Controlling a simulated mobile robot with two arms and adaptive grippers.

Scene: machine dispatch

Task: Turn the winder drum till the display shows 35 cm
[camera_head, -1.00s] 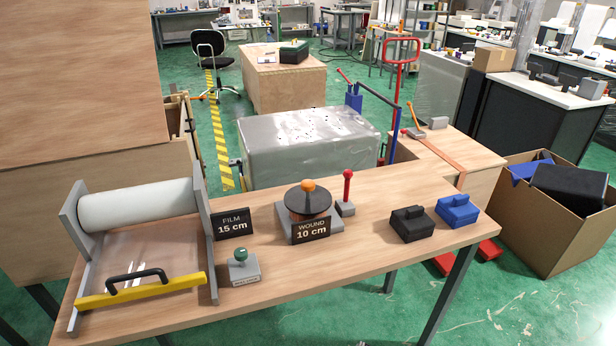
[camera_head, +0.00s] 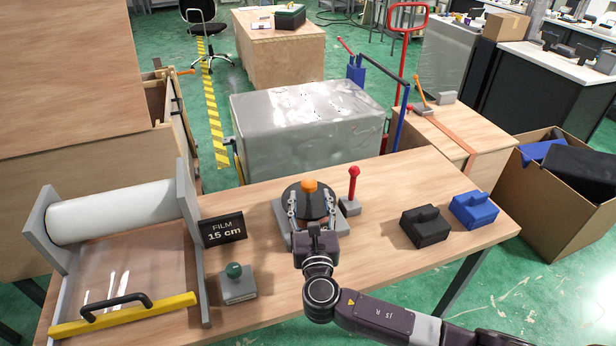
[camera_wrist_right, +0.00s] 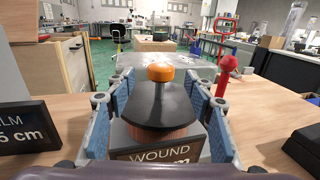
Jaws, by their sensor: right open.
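The winder drum (camera_head: 318,203) has a dark disc on top with an orange knob (camera_head: 309,186) and stands on a grey base on the table. In the right wrist view the drum (camera_wrist_right: 158,104) shows a copper-brown body under the disc. My right gripper (camera_head: 311,205) is open, with one finger on each side of the drum; I cannot tell whether the fingers touch it. The wound display (camera_wrist_right: 160,155) reads WOUND in the wrist view, but its number is largely cut off; in the head view my gripper hides it. My left gripper is not in view.
A film roll stand (camera_head: 120,212) with a yellow bar and a FILM 15 cm sign (camera_head: 223,229) are at left. A green-knobbed stamp (camera_head: 236,284) is in front. A red-knobbed lever (camera_head: 353,184) stands close right of the drum. Black (camera_head: 426,228) and blue (camera_head: 473,210) blocks lie further right.

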